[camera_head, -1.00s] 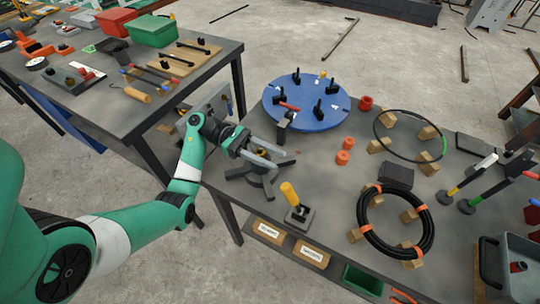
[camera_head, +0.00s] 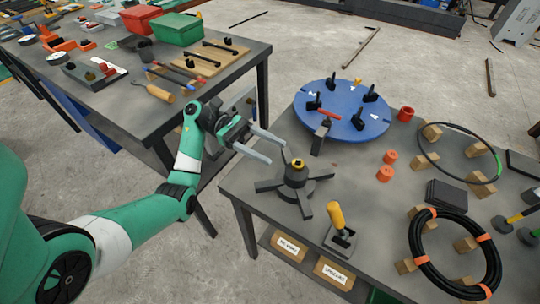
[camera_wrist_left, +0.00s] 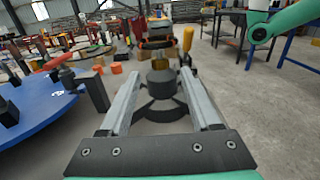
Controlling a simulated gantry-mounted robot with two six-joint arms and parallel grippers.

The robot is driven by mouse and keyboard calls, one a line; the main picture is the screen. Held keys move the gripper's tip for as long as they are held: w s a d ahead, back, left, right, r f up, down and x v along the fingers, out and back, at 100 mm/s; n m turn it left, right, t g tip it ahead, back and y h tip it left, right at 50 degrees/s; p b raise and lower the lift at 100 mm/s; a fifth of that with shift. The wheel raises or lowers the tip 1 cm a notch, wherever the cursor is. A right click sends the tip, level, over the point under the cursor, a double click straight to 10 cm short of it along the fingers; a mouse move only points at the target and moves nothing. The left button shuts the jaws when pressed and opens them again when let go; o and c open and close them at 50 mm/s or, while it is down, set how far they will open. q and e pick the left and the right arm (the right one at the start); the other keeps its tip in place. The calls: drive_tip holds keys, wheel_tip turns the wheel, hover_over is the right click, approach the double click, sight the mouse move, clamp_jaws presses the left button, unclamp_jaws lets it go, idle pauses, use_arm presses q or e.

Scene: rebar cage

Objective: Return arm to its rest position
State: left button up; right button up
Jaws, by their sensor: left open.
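My left arm comes in from the left in the head view. Its left gripper (camera_head: 268,147) is open and empty, with two long grey fingers reaching toward a dark star-shaped stand (camera_head: 296,184) on the table. The fingertips are apart from the stand, a little to its upper left. In the left wrist view the fingers of the gripper (camera_wrist_left: 159,80) are spread wide, and the stand (camera_wrist_left: 160,95) shows between and beyond them. My right gripper is not in view.
A blue round plate (camera_head: 345,122) with black clamps sits behind the stand. A yellow-handled tool (camera_head: 337,218) stands in front of it. A black coiled cable (camera_head: 420,262) lies to the right. A second table (camera_head: 110,96) stands on the left, with floor between the tables.

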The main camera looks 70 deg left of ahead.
use_arm(q)
drive_tip(key=shift+s+a, duration=0.2)
drive_tip(key=shift+a, duration=0.1)
drive_tip(key=shift+w+d, duration=0.1)
drive_tip(key=shift+d, duration=0.1)
